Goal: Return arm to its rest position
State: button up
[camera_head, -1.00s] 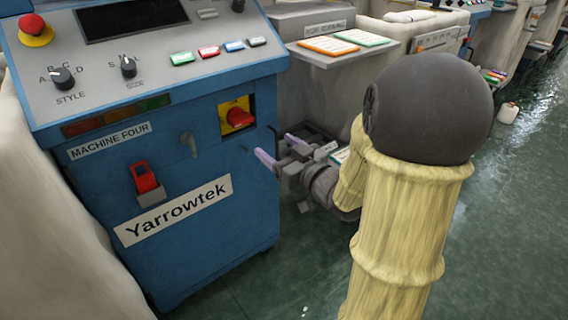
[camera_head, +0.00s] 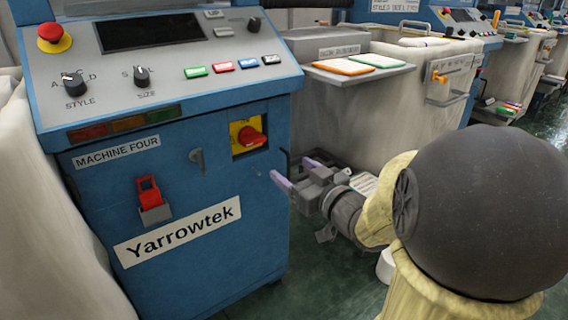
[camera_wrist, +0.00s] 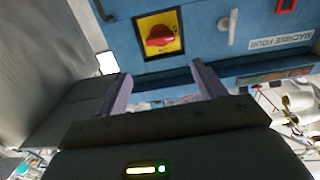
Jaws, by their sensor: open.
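My gripper (camera_head: 297,177) is open and empty, to the right of the blue Machine Four cabinet (camera_head: 215,275) in the head view. Its two pale purple fingers stand apart, also in the wrist view (camera_wrist: 163,88). My folded arm fills the lower right of the head view. The red rotary switch on its yellow plate (camera_head: 249,136) is on the cabinet front, near the gripper. The switch also shows beyond the fingers in the wrist view (camera_wrist: 159,36). I see no contact between the fingers and the cabinet.
A grey shelf with an orange-edged and a green-edged card (camera_head: 345,66) juts out behind the gripper. A red padlock-like piece (camera_head: 148,190) and a grey handle (camera_head: 197,157) are on the cabinet front. Other machines (camera_head: 470,40) line the back. Green floor (camera_head: 330,280) shows below the gripper.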

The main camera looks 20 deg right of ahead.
jog(key=shift+w, duration=0.1)
jog(key=s+a+f+m+g+h+p, duration=0.2)
jog(key=s+a+f+g+h+p, duration=0.1)
jog(key=s+g+p, duration=0.4)
jog(key=s+a+f+m+g+h+p, duration=0.2)
jog(key=s+f+g+h+p, duration=0.1)
jog(key=s+g+p, duration=0.45)
jog(key=w+p+v, duration=0.3)
jog(key=p+v, duration=0.9)
jog(key=w+r+p+v, duration=0.1)
jog(key=w+p+v, duration=0.1)
jog(key=p+v, duration=1)
jog(key=w+d+r+p+v, duration=0.1)
jog(key=w+p+v, duration=0.2)
jog(key=p+v, duration=0.9)
jog(key=shift+w+r+p, duration=0.4)
jog(key=shift+p, duration=0.65)
jog(key=shift+f, duration=0.1)
